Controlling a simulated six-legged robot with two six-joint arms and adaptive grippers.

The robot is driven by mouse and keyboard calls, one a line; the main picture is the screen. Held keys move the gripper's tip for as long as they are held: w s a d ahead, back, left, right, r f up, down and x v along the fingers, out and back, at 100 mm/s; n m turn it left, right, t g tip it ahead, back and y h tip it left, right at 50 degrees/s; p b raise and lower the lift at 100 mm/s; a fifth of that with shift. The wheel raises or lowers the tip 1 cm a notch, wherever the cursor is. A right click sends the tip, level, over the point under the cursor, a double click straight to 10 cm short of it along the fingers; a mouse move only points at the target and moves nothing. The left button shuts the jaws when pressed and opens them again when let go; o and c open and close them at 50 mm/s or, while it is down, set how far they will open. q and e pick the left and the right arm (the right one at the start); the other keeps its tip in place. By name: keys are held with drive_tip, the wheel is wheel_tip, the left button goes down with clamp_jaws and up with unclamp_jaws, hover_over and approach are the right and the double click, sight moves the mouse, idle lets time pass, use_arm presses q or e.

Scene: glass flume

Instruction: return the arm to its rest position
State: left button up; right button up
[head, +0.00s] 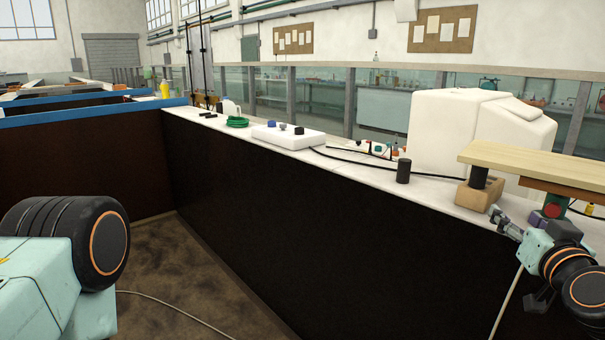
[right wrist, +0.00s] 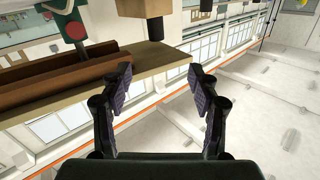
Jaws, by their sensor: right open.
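My right gripper (head: 504,222) is at the lower right of the head view, in front of the bench edge and just below the wooden board. In the right wrist view its two dark fingers (right wrist: 160,105) stand wide apart with nothing between them. The pale wooden board (right wrist: 150,62) lies beyond the fingertips in that upside-down-looking view. My left gripper is not in view.
The board (head: 535,160) is above a wooden block (head: 475,197) on the white bench top (head: 440,192). A black cylinder (head: 404,171), a white box with knobs (head: 289,139) and a green coil (head: 237,122) stand along it. The dark wall (head: 290,210) drops below.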

drive_tip(key=s+a+f+g+y, duration=0.1)
drive_tip(key=s+a+f+g, duration=0.25)
drive_tip(key=f, duration=0.45)
drive_tip(key=s+a+f+g+y, duration=0.2)
drive_tip(key=s+a+f+g, duration=0.15)
drive_tip(key=f, duration=0.45)
drive_tip(key=s+a+f+g+y, duration=0.1)
drive_tip(key=s+a+f+g, duration=0.1)
drive_tip(key=s+a+f, duration=0.5)
drive_tip(key=s+f+n+g, duration=0.1)
drive_tip(key=s+f+g, duration=0.3)
drive_tip(key=s+f, duration=0.4)
drive_tip(key=s+a+f+n+g, duration=0.1)
drive_tip(key=s+f+g, duration=0.3)
drive_tip(key=s+f, duration=0.4)
drive_tip(key=s, duration=0.6)
drive_tip(key=shift+s+a+f+n+h, duration=0.2)
drive_tip(key=shift+f+n+h, duration=0.1)
drive_tip(key=shift+n, duration=0.1)
